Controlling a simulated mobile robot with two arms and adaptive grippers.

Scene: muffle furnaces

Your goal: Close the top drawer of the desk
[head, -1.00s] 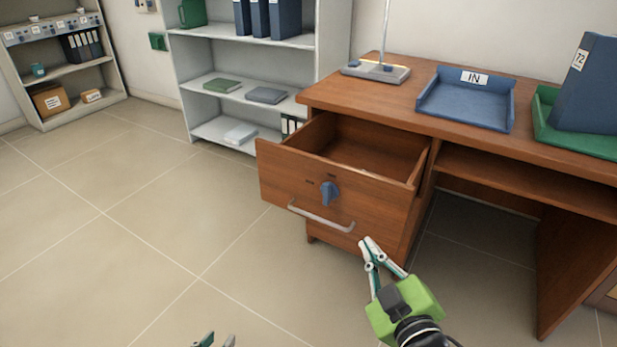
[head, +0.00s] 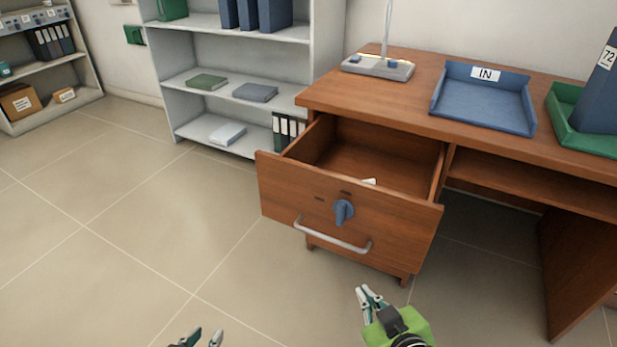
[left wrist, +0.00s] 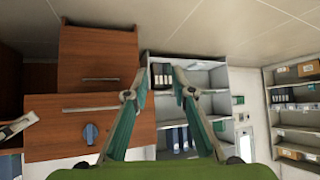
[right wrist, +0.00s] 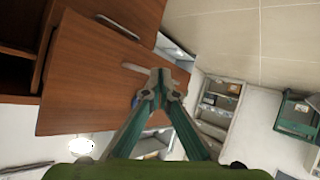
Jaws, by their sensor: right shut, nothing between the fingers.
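The wooden desk (head: 410,95) has its top drawer (head: 280,200) pulled out, its inside visible from above. The drawer front carries a blue knob (head: 343,212) and a metal bar handle (head: 331,236). In the left wrist view, picture inverted, the knob (left wrist: 90,133) shows too. My right gripper (head: 369,293) is shut and empty, in front of and below the drawer front, apart from it in the head view. In the right wrist view its fingertips (right wrist: 160,76) overlap the drawer front (right wrist: 95,75). My left gripper (head: 205,337) is open and empty, low at the picture's bottom edge, left of the drawer.
A small white item (head: 369,181) lies inside the drawer. A blue IN tray (head: 485,112), a green tray (head: 570,138) and a lamp base (head: 378,67) stand on the desk. A grey shelf (head: 240,52) stands behind to the left. The tiled floor (head: 130,230) at left is clear.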

